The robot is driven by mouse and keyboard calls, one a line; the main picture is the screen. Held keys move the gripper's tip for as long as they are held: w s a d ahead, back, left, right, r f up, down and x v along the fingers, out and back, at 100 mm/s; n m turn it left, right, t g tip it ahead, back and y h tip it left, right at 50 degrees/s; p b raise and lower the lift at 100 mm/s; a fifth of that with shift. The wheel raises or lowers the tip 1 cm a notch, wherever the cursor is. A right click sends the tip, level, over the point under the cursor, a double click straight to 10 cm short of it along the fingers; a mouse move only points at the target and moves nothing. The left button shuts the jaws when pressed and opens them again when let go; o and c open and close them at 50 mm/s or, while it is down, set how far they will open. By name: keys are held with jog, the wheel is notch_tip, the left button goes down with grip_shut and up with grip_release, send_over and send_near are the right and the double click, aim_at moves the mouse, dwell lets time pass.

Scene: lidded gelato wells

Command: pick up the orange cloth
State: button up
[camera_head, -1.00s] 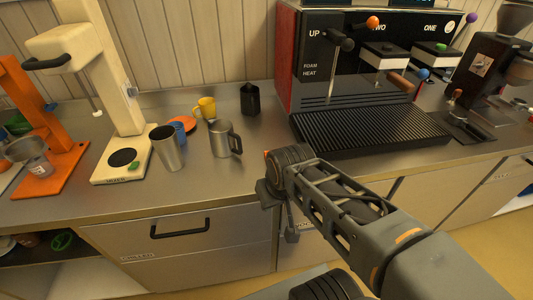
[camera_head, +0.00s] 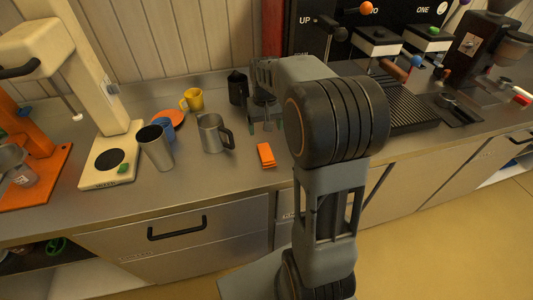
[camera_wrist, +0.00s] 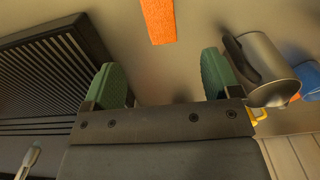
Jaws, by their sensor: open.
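The orange cloth (camera_head: 266,154) is a small folded block lying flat on the steel counter, right of the metal pitcher and near the front edge. In the wrist view the orange cloth (camera_wrist: 158,20) shows at the top, cut off by the frame edge. My gripper (camera_wrist: 165,80) is open and empty, with green-padded fingers apart. The cloth lies apart from the fingers, ahead of the gap between them. In the head view my gripper (camera_head: 262,120) hangs over the counter behind the cloth, partly hidden by my arm.
A metal pitcher (camera_head: 211,134) stands left of the cloth; it is close beside one finger in the wrist view (camera_wrist: 262,68). A steel cup (camera_head: 156,148), yellow mug (camera_head: 192,99) and black pitcher (camera_head: 237,88) stand nearby. The espresso machine's drip grille (camera_head: 408,108) is to the right.

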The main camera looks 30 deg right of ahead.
aim_at(266, 151)
notch_tip(266, 151, down, 7)
jog(key=shift+f, duration=0.1)
jog(key=shift+w+d+f+p, duration=0.15)
jog(key=shift+f+p, duration=0.4)
jog(key=shift+f, duration=2.1)
jog(key=c, duration=1)
